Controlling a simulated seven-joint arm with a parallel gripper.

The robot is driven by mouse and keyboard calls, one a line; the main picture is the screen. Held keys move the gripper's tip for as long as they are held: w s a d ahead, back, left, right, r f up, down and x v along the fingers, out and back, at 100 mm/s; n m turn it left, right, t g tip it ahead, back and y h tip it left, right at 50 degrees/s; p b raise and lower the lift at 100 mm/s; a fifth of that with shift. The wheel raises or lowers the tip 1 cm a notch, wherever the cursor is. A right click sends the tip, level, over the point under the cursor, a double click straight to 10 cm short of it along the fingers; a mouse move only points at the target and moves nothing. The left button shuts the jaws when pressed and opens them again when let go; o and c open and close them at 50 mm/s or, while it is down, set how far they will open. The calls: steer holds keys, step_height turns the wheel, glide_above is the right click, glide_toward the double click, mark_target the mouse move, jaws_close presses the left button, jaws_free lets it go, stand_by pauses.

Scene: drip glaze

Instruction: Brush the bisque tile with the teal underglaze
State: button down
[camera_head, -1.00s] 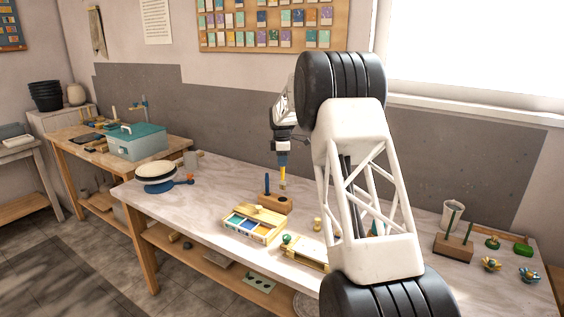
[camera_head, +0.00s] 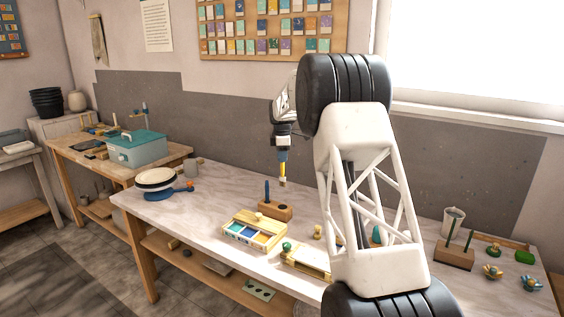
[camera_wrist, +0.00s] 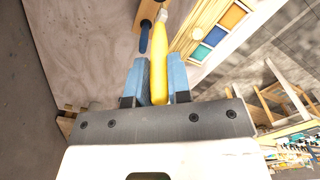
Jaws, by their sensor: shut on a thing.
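My gripper (camera_head: 282,153) is shut on a yellow-handled brush (camera_head: 283,170), which hangs nearly upright above the wooden brush block (camera_head: 279,211). The brush (camera_wrist: 159,62) also shows between the fingers in the wrist view. A blue brush (camera_head: 267,190) stands in the block. Left of the block is a wooden glaze box (camera_head: 246,245) with its lid pushed partly back; the wrist view shows orange, blue and teal (camera_wrist: 201,53) wells. A pale flat piece in a wooden frame (camera_head: 306,261) may be the bisque tile; my arm hides part of that area.
A banding wheel with a round pale disc (camera_head: 155,179) stands at the table's left end. At the right are a wooden block with green sticks (camera_head: 455,254), a cup (camera_head: 453,221) and small coloured pieces. The table between wheel and glaze box is clear.

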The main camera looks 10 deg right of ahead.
steer(key=shift+r, duration=2.4)
steer(key=shift+a, duration=0.1)
stand_by(1.6)
steer(key=s+a+f, duration=0.3)
steer(key=a+f, duration=0.3)
steer(key=a, duration=0.4)
steer(key=s+a+f, duration=0.3)
steer(key=a+f, duration=0.3)
steer(key=a, duration=0.5)
steer(key=shift+s+f, duration=0.2)
steer(key=shift+f, duration=0.05)
steer(key=shift+f, duration=3.1)
